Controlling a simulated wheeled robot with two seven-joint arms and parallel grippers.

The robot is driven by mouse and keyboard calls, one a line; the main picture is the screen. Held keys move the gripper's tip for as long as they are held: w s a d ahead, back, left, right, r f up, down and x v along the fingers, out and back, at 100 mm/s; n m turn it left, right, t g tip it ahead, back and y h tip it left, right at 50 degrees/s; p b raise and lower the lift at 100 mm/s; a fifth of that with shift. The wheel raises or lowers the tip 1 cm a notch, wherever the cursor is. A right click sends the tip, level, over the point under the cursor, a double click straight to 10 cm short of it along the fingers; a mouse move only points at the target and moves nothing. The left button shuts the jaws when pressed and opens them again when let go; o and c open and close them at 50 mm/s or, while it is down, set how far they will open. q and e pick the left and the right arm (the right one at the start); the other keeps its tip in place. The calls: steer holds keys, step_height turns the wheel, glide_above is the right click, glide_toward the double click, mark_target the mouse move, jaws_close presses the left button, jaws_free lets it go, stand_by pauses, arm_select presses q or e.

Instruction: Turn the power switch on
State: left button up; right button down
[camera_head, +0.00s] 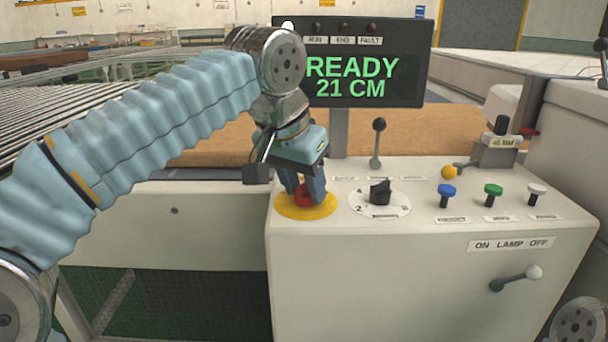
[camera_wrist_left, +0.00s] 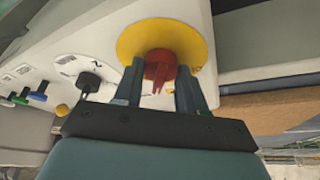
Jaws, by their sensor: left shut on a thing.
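A red knob (camera_head: 303,199) stands on a round yellow disc (camera_head: 318,212) at the left end of the white control panel. I take it for the power switch, though no label on it is readable. My left gripper (camera_head: 305,192) points down from above and is shut on the red knob. In the left wrist view the red knob (camera_wrist_left: 159,68) sits between the two fingers of my left gripper (camera_wrist_left: 158,85), with the yellow disc (camera_wrist_left: 200,40) behind it. My right gripper is not in view.
A display (camera_head: 352,80) reads READY 21 CM. Near the gripper are a black dial (camera_head: 380,192) and a black-topped lever (camera_head: 378,140). Blue (camera_head: 446,191), green (camera_head: 493,190) and white (camera_head: 537,189) buttons lie to the right. A lamp lever (camera_head: 515,279) is on the front face.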

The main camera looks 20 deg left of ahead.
arm_select(q)
steer(key=shift+m+h, duration=0.4)
steer(key=shift+m, duration=0.8)
steer(key=o, duration=1)
steer(key=shift+g, duration=0.3)
steer(key=shift+r, duration=0.1)
steer(key=shift+v, duration=6.85)
steer(key=shift+s, duration=0.15)
